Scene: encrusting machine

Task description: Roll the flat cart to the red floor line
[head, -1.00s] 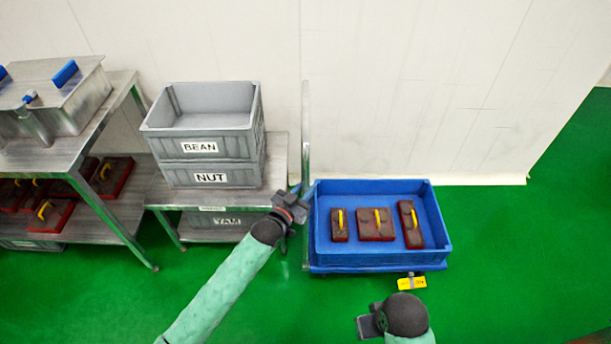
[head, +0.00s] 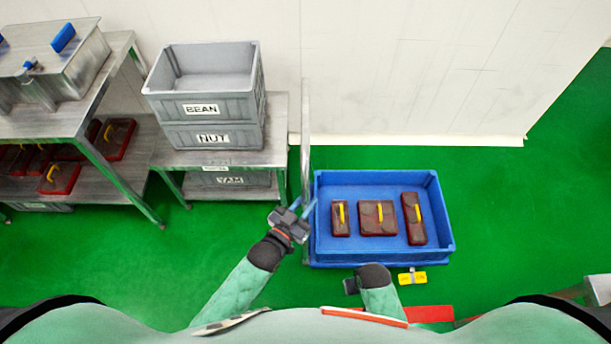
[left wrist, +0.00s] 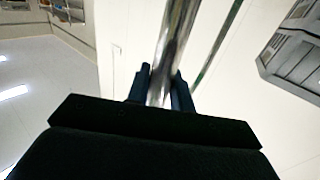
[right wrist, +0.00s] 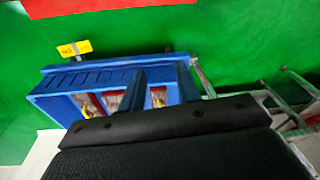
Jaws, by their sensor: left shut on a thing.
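The flat cart carries a blue crate (head: 440,250) and has an upright metal handle (head: 305,125) at its left end. My left gripper (head: 301,207) is shut on the handle; the left wrist view shows the silver post (left wrist: 174,50) between its fingers. My right gripper (head: 350,286) is near the crate's front edge. In the right wrist view its fingers (right wrist: 161,86) are apart and empty, with the blue crate (right wrist: 100,75) behind them. The red floor line (head: 430,314) shows in front of the cart, partly hidden by my body; it also shows in the right wrist view (right wrist: 90,6).
Several brown-red blocks with yellow handles (head: 377,218) lie in the crate. A yellow tag (head: 412,278) is at its front. Grey bins (head: 205,105) stand on a metal table at left, beside a steel shelf (head: 90,125).

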